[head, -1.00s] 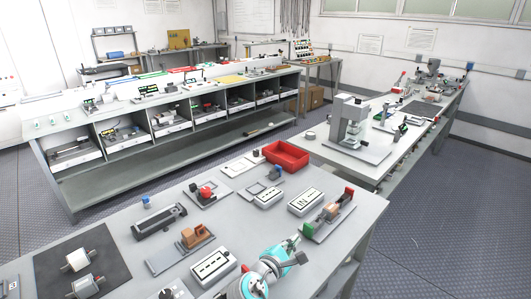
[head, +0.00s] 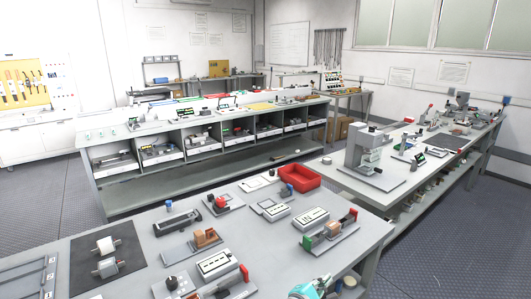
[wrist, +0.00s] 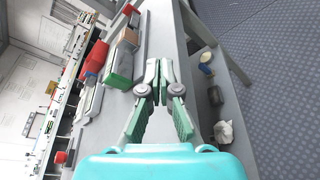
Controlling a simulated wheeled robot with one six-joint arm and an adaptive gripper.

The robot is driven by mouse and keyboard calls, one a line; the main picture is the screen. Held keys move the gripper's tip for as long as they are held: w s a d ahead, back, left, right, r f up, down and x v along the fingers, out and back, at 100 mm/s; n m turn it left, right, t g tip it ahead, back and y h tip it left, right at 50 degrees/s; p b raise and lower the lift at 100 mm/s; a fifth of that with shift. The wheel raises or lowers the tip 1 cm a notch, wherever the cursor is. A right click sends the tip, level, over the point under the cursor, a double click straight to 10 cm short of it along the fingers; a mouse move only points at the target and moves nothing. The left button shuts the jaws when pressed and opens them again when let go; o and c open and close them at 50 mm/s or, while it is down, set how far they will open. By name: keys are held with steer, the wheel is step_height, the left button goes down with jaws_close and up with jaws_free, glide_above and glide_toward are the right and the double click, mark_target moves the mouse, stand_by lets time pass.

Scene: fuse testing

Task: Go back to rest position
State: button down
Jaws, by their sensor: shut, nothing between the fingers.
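My gripper (wrist: 158,82) shows in the wrist view with its fingers together and nothing between them. It points along the grey workbench (head: 352,235) near the bench's right edge. The cyan part of my arm (head: 313,288) is at the bottom of the head view; the fingers are not clear there. The device with a tan block (head: 333,228) and green and red ends is on the bench, and it also shows in the wrist view (wrist: 122,60), left of my fingers and apart from them.
The bench carries a red tray (head: 300,180), several meters and fixtures, and a dark mat (head: 88,278). A second bench with a grey stand (head: 362,152) is at the right. A shelved bench (head: 140,198) stands behind. The patterned floor at the right is clear.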

steer(key=s+d+f+m+t+y, duration=0.1)
steer(key=s+f+y, duration=0.1)
steer(key=s+f, duration=0.4)
steer(key=s+d+f+y, duration=0.2)
steer(key=s+f+y, duration=0.1)
steer(key=s+f, duration=0.3)
steer(key=s+f+m+y, duration=0.2)
steer(key=s+f, duration=0.1)
steer(key=s, duration=0.4)
steer(key=s+f+m+y, duration=0.1)
steer(key=s+f, duration=0.2)
steer(key=s, duration=0.3)
steer(key=s+a+r+m+y, duration=0.1)
steer(key=s+r+m, duration=0.15)
steer(key=s, duration=0.55)
steer(key=s+r+m+y, duration=0.2)
steer(key=s+m, duration=0.2)
steer(key=s, duration=0.4)
steer(key=s+r+m+t, duration=0.2)
steer(key=s+r+m, duration=0.6)
steer(key=s+r, duration=0.3)
steer(key=shift+d+h, duration=0.25)
steer(key=shift+h, duration=0.05)
